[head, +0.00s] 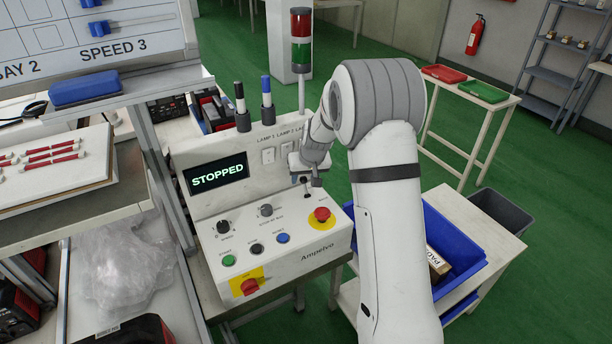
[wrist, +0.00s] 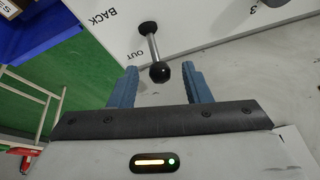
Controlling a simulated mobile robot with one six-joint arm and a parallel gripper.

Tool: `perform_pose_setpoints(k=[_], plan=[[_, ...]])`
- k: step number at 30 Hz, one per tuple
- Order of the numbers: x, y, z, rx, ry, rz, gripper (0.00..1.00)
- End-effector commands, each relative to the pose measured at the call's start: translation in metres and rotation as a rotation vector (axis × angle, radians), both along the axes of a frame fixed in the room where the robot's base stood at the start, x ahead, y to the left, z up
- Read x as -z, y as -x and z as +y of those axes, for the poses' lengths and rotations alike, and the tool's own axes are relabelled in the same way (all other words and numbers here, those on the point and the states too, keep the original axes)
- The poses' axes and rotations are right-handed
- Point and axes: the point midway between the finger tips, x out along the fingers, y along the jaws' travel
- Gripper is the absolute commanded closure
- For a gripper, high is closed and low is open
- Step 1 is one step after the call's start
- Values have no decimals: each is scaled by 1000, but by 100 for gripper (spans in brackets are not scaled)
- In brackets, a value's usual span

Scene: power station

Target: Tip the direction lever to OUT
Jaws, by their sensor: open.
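The direction lever (wrist: 153,48) is a thin metal rod with a black ball knob, rising from a black base on the white panel. In the wrist view its knob is between the fingertips of my gripper (wrist: 160,70), with space on both sides. The two blue fingers are open and hold nothing. The printed word OUT (wrist: 135,55) is just left of the rod, and BACK (wrist: 98,16) is further up and left. In the head view my gripper (head: 306,180) is over the right part of the control box (head: 300,262), largely hiding the lever.
The display (head: 217,176) reads STOPPED. A red emergency button (head: 321,215) on yellow is close below my gripper. Knobs and coloured buttons (head: 256,249) spread to the left. A lamp tower (head: 301,38) stands behind the box. A blue bin (head: 458,245) is on the right.

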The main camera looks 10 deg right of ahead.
Motion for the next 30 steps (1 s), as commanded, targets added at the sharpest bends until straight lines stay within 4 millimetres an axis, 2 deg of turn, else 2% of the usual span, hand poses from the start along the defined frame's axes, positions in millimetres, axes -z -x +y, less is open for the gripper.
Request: perform_pose_setpoints(k=[10, 26, 27, 30], plan=[[5, -2, 0, 0, 1, -1, 56], [5, -2, -1, 2, 0, 0, 100], [5, -2, -7, 5, 0, -1, 100], [5, -2, -4, 5, 0, -2, 100]])
